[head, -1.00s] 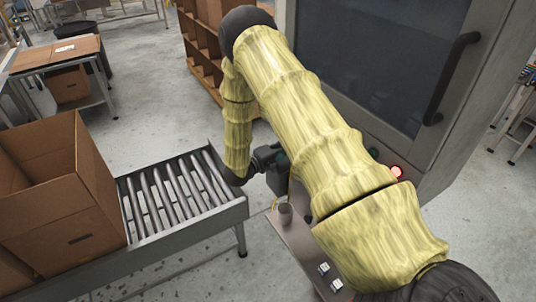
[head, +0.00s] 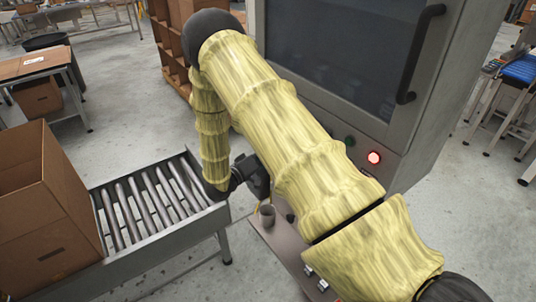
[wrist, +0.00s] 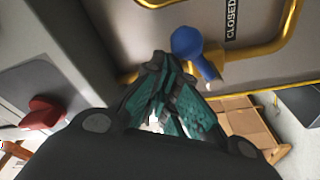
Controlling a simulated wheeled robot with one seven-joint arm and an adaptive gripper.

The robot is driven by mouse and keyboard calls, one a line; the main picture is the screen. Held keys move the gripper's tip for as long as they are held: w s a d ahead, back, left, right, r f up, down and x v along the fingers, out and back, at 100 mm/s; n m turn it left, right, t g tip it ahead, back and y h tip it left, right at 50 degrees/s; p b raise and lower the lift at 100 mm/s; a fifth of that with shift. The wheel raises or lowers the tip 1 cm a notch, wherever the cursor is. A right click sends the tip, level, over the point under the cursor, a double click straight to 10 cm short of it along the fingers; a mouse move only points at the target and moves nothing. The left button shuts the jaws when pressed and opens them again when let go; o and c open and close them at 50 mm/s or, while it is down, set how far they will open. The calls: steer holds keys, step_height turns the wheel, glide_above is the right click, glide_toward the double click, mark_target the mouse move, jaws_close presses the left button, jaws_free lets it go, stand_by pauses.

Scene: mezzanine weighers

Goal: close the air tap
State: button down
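The air tap's blue handle (wrist: 197,52) shows in the wrist view, standing out in front of a brass-yellow pipe (wrist: 255,50). A dark label reading CLOSED (wrist: 232,18) is on the grey panel beside it. My gripper (wrist: 160,65) has dark and teal fingers that come together at the tips. It looks shut, with nothing visible between the fingers. The tips are just left of and below the handle in the picture; whether they touch it I cannot tell. In the head view the tap is not visible, and my arm hides much of the area around my gripper.
A grey cabinet with a dark window (head: 340,50) and a lit red button (head: 374,158) stands beyond my arm. A roller conveyor (head: 150,205) carrying an open cardboard box (head: 40,210) is at left. A red knob (wrist: 43,112) shows in the wrist view.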

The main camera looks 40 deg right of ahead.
steer(key=a+r+m+b, duration=0.1)
steer(key=a, duration=0.7)
steer(key=shift+w+a+r+m, duration=0.15)
steer(key=shift+a+r+m, duration=0.2)
steer(key=shift+m, duration=0.05)
stand_by(0.6)
stand_by(0.4)
